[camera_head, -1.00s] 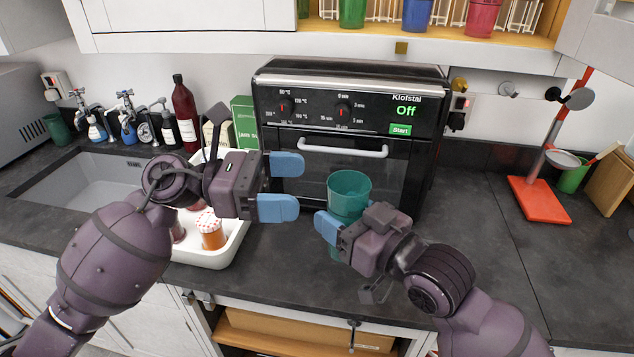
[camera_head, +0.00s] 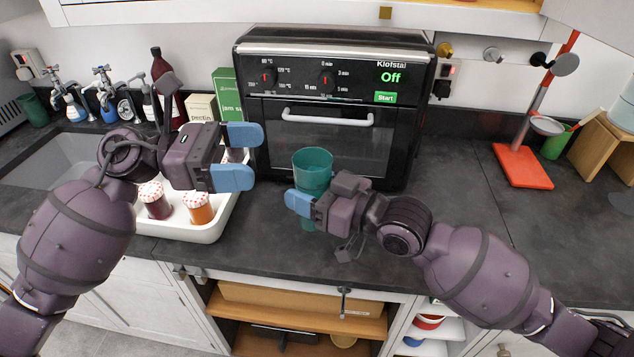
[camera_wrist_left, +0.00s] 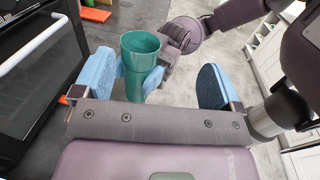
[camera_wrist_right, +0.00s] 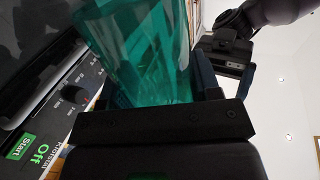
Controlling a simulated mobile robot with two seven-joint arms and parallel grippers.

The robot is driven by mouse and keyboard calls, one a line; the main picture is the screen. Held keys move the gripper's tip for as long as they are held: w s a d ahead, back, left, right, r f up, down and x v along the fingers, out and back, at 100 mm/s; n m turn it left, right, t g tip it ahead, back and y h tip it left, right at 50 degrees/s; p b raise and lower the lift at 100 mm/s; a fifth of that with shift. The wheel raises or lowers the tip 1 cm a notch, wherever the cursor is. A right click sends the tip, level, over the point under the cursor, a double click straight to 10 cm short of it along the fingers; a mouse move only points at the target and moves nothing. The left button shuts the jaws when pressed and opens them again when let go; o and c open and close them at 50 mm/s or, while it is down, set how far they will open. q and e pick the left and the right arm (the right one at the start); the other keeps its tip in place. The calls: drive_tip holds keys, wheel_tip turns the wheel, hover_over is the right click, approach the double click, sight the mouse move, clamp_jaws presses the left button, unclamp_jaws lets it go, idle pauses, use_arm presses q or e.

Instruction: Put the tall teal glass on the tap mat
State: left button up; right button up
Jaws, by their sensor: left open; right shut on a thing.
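The tall teal glass (camera_head: 313,172) is a see-through tumbler, upright in front of the oven. My right gripper (camera_head: 306,196) is shut on it, with one blue finger on its near side; the other finger is mostly hidden. The glass also fills much of the right wrist view (camera_wrist_right: 140,50). My left gripper (camera_head: 247,157) is open and empty, to the left of the glass. The left wrist view shows the glass (camera_wrist_left: 140,65) beyond its open fingers. I cannot make out the tap mat; the counter around the taps (camera_head: 105,88) is partly covered by bottles.
A black oven (camera_head: 330,110) stands behind the grippers. A white tray (camera_head: 205,232) with lidded jars (camera_head: 197,208) sits below my left gripper. The sink (camera_head: 50,160) is at left, with bottles behind it and a green cup (camera_head: 34,110) beside it.

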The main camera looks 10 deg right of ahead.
drive_tip(key=shift+w+a+f+n+g+y, duration=0.3)
drive_tip(key=shift+w+f+n+g, duration=0.15)
drive_tip(key=shift+w+n+g, duration=0.05)
use_arm(q)
drive_tip(key=shift+f, duration=0.1)
use_arm(e)
drive_tip(key=shift+w+a+f+n+g+y, duration=0.4)
drive_tip(key=shift+w+a+f+g, duration=0.05)
drive_tip(key=shift+f+g, duration=0.25)
use_arm(q)
drive_tip(key=n+t, duration=0.3)
drive_tip(key=t, duration=0.1)
approach(313, 193)
drive_tip(key=a, duration=0.3)
drive_tip(key=w+d+t, duration=0.1)
drive_tip(key=d, duration=0.2)
drive_tip(key=w+d+r+n+t, duration=0.1)
drive_tip(key=w+d, duration=0.1)
drive_tip(key=d, duration=0.1)
drive_tip(key=w+d+t, duration=0.1)
drive_tip(key=w+d, duration=0.1)
drive_tip(key=d, duration=0.2)
drive_tip(key=shift+w+r+n+y, duration=0.15)
drive_tip(key=shift+r+n+y, duration=0.1)
drive_tip(key=shift+n+y, duration=0.15)
drive_tip(key=shift+c, duration=0.4)
